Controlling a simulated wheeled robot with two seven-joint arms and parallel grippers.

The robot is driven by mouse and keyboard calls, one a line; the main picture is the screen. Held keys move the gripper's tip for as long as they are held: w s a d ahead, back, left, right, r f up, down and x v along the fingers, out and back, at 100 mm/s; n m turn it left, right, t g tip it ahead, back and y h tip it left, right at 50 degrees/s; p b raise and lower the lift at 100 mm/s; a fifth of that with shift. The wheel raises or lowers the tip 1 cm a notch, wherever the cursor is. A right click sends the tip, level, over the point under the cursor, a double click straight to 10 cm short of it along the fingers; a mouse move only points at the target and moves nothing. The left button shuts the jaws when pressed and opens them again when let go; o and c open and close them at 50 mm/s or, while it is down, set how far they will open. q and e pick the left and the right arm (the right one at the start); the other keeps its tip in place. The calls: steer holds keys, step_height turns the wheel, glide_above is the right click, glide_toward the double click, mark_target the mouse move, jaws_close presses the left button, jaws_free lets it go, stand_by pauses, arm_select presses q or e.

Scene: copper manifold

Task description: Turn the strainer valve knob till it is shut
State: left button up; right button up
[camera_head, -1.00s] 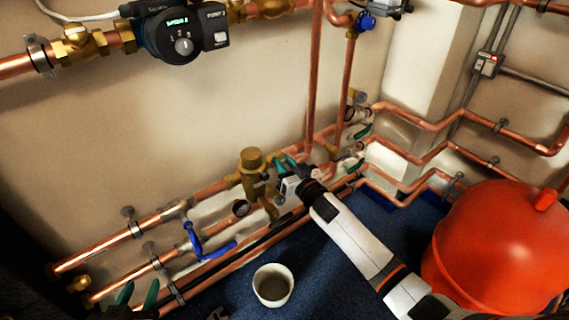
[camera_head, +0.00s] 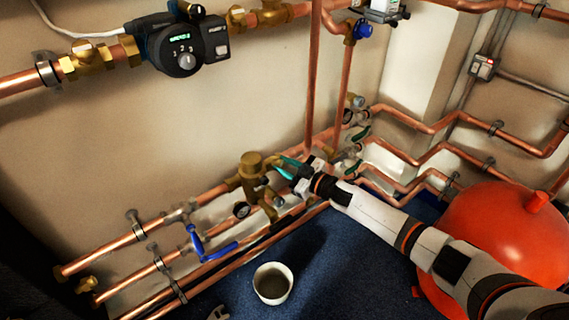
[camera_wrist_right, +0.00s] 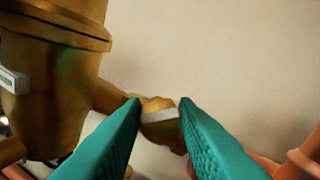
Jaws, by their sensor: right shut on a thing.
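The strainer is a brass body with a round cap (camera_head: 252,165) on the lower copper pipe in the head view. In the right wrist view its large brass body (camera_wrist_right: 55,60) fills the left side. My right gripper (camera_head: 281,166) is just right of the strainer, with its teal fingers pointing left at it. In the right wrist view the fingers (camera_wrist_right: 160,101) are shut on a small brass knob with a pale band (camera_wrist_right: 158,114), one finger on each side.
A white bucket (camera_head: 272,283) stands on the blue floor. A red tank (camera_head: 500,240) stands at right, behind my right arm. Copper pipes run close around the gripper.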

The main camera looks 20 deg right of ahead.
steer(key=n+g, duration=0.1)
steer(key=n, duration=0.1)
steer(key=n+g+y, duration=0.1)
steer(key=shift+w+d+r+n+p, duration=0.1)
steer(key=shift+d+r+n+p, duration=0.05)
steer(key=shift+n+p, duration=0.2)
steer(key=n+g+y, duration=0.1)
steer(key=n+g, duration=0.1)
steer(key=n, duration=0.2)
steer(key=shift+n+g, duration=0.25)
steer(key=shift+g, duration=0.05)
arm_select(q)
steer(key=s, duration=0.1)
steer(key=s+g, duration=0.1)
steer(key=s+r+p, duration=0.1)
steer(key=shift+a+g, duration=0.4)
arm_select(e)
steer(key=n+g, duration=0.1)
steer(key=n, duration=0.1)
steer(key=n+g, duration=0.1)
steer(key=n, duration=0.1)
steer(key=shift+w+r+n+g, duration=0.1)
steer(key=shift+w+n+g, duration=0.05)
steer(key=shift+n+g, duration=0.25)
steer(key=o, duration=1)
